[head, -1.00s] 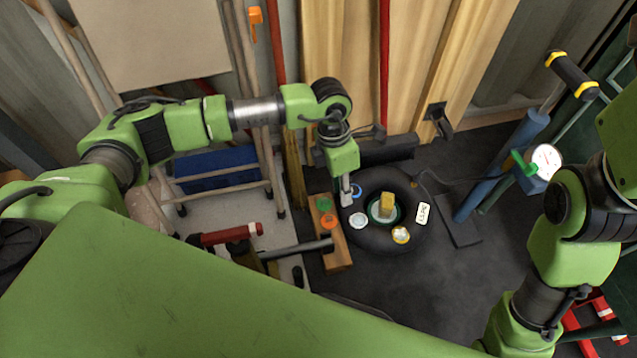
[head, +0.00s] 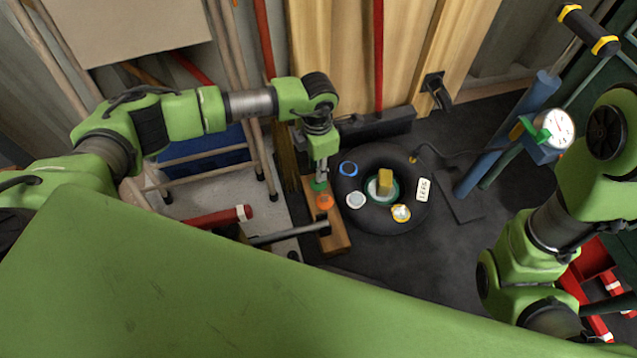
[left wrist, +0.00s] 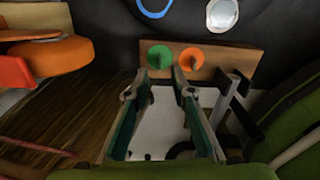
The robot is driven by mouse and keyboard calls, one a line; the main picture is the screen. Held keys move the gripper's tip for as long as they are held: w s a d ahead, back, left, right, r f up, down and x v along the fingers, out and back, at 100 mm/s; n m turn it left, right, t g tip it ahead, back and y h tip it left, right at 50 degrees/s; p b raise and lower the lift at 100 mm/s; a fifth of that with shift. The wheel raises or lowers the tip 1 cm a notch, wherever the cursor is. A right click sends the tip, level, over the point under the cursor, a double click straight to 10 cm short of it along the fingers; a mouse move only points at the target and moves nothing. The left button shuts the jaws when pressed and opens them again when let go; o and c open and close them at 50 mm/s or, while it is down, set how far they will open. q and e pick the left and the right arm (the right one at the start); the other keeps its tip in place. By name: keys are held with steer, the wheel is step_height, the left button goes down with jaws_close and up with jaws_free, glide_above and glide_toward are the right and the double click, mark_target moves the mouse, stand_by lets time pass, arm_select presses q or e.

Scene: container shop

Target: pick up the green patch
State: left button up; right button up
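The green patch (left wrist: 160,56) is a flat disc on a wooden block (left wrist: 238,62). In the head view the green patch (head: 318,186) is partly hidden under my left gripper (head: 320,178). In the left wrist view my left gripper (left wrist: 161,75) is open, its two fingers apart with nothing between them, and the green patch shows just beyond the fingertips. Whether they touch it I cannot tell. An orange patch (left wrist: 191,58) lies on the same block, right beside the green one. My right arm is at the right, but its gripper is out of sight.
A black inner tube (head: 383,227) lies right of the block, with blue, white and gold-coloured discs and a label on it. A yellow block (head: 385,182) stands at its centre. A blue pump (head: 485,155) with a gauge (head: 555,128) stands farther right.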

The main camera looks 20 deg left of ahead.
arm_select(q)
steer(key=shift+f+b, duration=0.35)
steer(key=shift+f, duration=0.1)
step_height(320, 180, down, 4)
steer(key=b, duration=0.3)
steer(key=shift+w+d+f+b, duration=0.1)
steer(key=shift+b, duration=0.3)
jaws_close()
